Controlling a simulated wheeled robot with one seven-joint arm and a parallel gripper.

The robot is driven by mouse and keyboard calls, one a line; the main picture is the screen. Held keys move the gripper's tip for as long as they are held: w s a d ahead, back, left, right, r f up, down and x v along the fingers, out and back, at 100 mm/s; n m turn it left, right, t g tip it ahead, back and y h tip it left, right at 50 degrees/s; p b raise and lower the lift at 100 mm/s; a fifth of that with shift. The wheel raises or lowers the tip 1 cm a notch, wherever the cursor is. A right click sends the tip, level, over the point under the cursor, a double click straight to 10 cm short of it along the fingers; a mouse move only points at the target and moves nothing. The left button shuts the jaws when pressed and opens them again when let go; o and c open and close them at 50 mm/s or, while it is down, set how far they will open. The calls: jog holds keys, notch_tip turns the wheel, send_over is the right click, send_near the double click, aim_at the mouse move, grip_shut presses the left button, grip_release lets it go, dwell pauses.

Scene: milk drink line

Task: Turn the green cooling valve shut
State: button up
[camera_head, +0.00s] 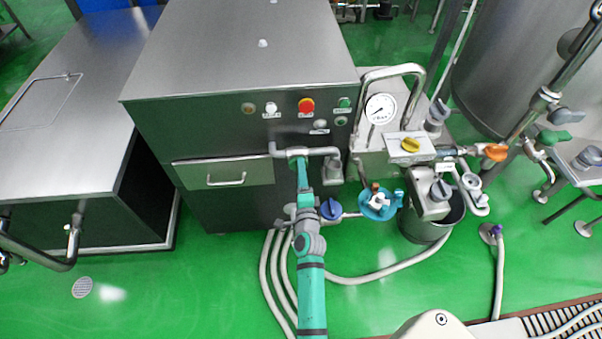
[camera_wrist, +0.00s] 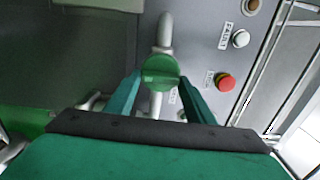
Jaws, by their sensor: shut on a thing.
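The green cooling valve (camera_wrist: 160,72) is a round green knob on a grey pipe, in the middle of the wrist view. My gripper (camera_wrist: 162,88) has one teal finger on either side of the knob and is shut on it. In the head view, my teal gripper (camera_head: 300,162) reaches up to the pipe on the front of the steel cabinet. There the valve (camera_head: 297,152) is a small green patch, mostly hidden by the gripper. The exact angle of its handle is hard to tell.
The cabinet (camera_head: 245,50) carries a red button (camera_head: 306,106). A blue valve (camera_head: 331,208) sits low, right of my arm. A yellow knob (camera_head: 410,144) and an orange handle (camera_head: 495,152) are farther right. White hoses (camera_head: 385,269) lie on the green floor.

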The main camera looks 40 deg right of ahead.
jog(key=shift+s+d, duration=0.1)
jog(key=o, duration=1)
jog(key=v, duration=1)
jog(key=shift+s, duration=0.3)
jog(key=shift+a, duration=0.25)
